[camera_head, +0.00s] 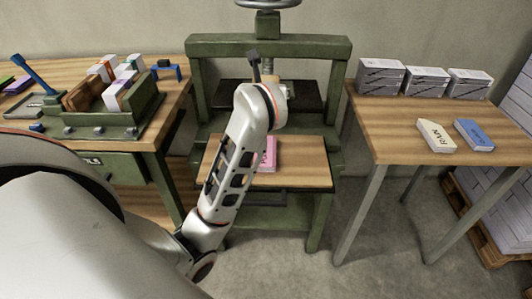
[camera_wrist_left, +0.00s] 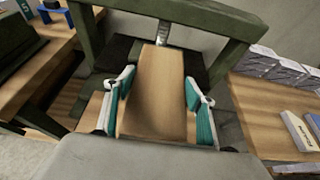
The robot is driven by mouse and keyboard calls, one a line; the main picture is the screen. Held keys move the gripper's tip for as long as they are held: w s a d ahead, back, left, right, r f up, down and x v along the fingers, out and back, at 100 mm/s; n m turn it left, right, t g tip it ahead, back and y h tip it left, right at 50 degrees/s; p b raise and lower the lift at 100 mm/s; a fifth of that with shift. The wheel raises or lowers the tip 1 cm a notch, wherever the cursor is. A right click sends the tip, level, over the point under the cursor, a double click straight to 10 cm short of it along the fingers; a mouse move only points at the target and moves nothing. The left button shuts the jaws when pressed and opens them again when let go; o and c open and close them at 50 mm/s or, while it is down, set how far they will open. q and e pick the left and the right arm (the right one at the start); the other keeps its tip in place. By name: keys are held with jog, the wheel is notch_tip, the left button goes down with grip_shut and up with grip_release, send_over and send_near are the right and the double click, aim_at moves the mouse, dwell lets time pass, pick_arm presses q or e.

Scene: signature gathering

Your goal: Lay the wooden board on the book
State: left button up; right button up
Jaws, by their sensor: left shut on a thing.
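My left gripper (camera_wrist_left: 159,78) has its two teal-padded fingers shut on the sides of a wooden board (camera_wrist_left: 155,98) in the left wrist view. The board's broad brown face fills the space between the fingers. In the head view my own forearm and wrist hide the gripper and the held board. A pink book (camera_head: 268,153) shows partly from behind my arm in the head view, lying on a wider wooden base (camera_head: 303,163) in the green press. The book is not visible in the left wrist view. I cannot tell the gap between board and book. My right gripper is in neither view.
The green press frame (camera_head: 340,50) has posts on both sides and a dark plate (camera_head: 305,95) behind my wrist. A left table (camera_head: 168,100) carries a green holder with books. A right table (camera_head: 390,120) carries grey boxes (camera_head: 380,78), a cream book (camera_head: 436,135) and a blue book (camera_head: 474,135).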

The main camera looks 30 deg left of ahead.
pick_arm(q)
notch_tip(320, 180, down, 8)
jog(key=b, duration=0.3)
send_over(265, 154)
notch_tip(265, 154, down, 5)
jog(key=shift+f, duration=0.1)
jog(key=shift+w+f+b, duration=0.1)
jog(key=shift+f+b, duration=0.2)
jog(key=shift+f, duration=0.15)
notch_tip(265, 154, down, 5)
jog(key=shift+a+b, duration=0.1)
jog(key=shift+b, duration=0.55)
jog(key=shift+f, duration=0.4)
jog(key=o, duration=1.2)
jog(key=shift+o, duration=0.2)
